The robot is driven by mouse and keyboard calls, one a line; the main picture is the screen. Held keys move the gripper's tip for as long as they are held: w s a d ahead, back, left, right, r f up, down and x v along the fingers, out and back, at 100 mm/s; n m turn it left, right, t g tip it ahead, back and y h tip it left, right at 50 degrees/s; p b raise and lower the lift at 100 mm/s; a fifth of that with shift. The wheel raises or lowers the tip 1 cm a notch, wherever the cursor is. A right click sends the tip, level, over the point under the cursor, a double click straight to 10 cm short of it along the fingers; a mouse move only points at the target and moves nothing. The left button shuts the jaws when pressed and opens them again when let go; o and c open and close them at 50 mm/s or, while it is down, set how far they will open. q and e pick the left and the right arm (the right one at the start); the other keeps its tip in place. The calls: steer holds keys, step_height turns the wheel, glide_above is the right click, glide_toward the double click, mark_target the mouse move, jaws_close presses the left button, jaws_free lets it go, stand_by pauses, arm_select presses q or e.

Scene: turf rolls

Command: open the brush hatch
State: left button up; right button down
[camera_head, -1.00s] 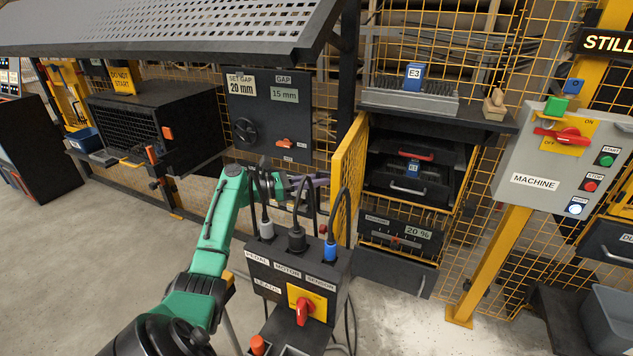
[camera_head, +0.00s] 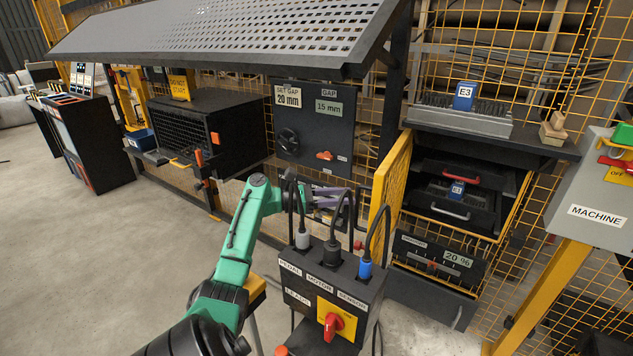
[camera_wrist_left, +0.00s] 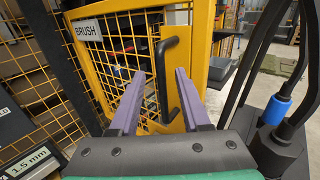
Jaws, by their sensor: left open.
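The brush hatch (camera_wrist_left: 120,60) is a yellow-framed mesh panel with a BRUSH label and a black bar handle (camera_wrist_left: 183,80) in the left wrist view. My left gripper (camera_wrist_left: 158,75) is open and points at the hatch. Its purple fingers lie either side of the handle's left part in the picture; I see no contact. In the head view the gripper (camera_head: 335,197) is partly hidden by cables. My right gripper is not in view.
A black leads box (camera_head: 330,290) with upright plugs and cables stands close in front of my left arm. A perforated canopy (camera_head: 230,30) overhangs the gap panel (camera_head: 312,130). Dark trays (camera_head: 460,185) sit right of the hatch. The floor at left is clear.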

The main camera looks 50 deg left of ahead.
arm_select(q)
steer(key=b+v, duration=0.1)
steer(key=v, duration=0.9)
steer(key=shift+s, duration=0.15)
steer(key=shift+a, duration=0.1)
